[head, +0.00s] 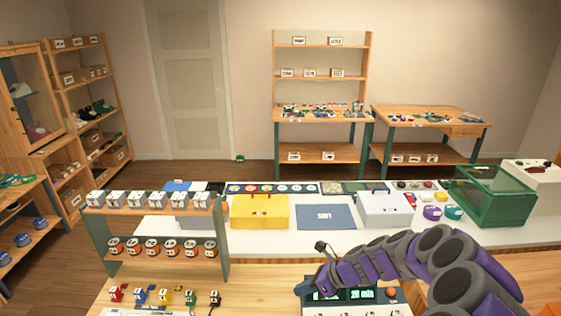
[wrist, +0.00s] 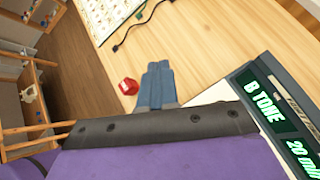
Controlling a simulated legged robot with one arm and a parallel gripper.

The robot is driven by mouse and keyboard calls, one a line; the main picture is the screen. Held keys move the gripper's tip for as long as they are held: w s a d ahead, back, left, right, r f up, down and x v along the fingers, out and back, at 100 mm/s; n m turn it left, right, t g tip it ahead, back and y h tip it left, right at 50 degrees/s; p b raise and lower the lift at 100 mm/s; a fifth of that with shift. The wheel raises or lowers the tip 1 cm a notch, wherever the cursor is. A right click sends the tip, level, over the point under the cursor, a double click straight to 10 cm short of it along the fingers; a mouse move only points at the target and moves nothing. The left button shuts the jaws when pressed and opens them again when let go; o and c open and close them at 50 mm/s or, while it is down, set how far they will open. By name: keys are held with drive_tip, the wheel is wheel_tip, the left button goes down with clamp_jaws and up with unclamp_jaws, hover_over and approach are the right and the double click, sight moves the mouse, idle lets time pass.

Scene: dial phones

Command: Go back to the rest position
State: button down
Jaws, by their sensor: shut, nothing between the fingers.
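My arm, in purple and grey segments, reaches in from the lower right of the head view. My gripper (head: 304,288) is over the near wooden table, at the left end of a device with a green display (head: 355,295). In the wrist view my gripper (wrist: 159,66) shows two blue-grey fingers together, with nothing between them. The display device (wrist: 265,105) is at the right there, reading "B TONE" and "20 min". A small red piece (wrist: 127,86) lies on the wood just left of the fingers, apart from them.
A two-tier rack (head: 150,228) of small white and orange units stands at left, with several coloured pieces before it. Behind are a yellow box (head: 260,212), a blue mat (head: 325,217), a white box (head: 384,208) and a green clear-sided bin (head: 492,195).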

drive_tip(key=s+a+r+n+g+h+b, duration=0.1)
drive_tip(key=s+a+r+n+g, duration=0.1)
drive_tip(key=s+r+n, duration=0.45)
drive_tip(key=s+a+r+n+g+h, duration=0.1)
drive_tip(key=s+a+r+n, duration=0.25)
drive_tip(key=s+n, duration=0.45)
drive_tip(key=s+d+r+n+h+b, duration=0.1)
drive_tip(key=s+d+n+h, duration=0.2)
drive_tip(key=s, duration=0.9)
drive_tip(key=s+d+n+h+b, duration=0.1)
drive_tip(key=s+d+n+h, duration=0.3)
drive_tip(key=s+d, duration=0.5)
drive_tip(key=s+n, duration=0.2)
drive_tip(key=shift+s+d+r+n+g, duration=0.25)
drive_tip(key=shift+s+r+n+g, duration=0.1)
drive_tip(key=shift+s+r+g, duration=0.05)
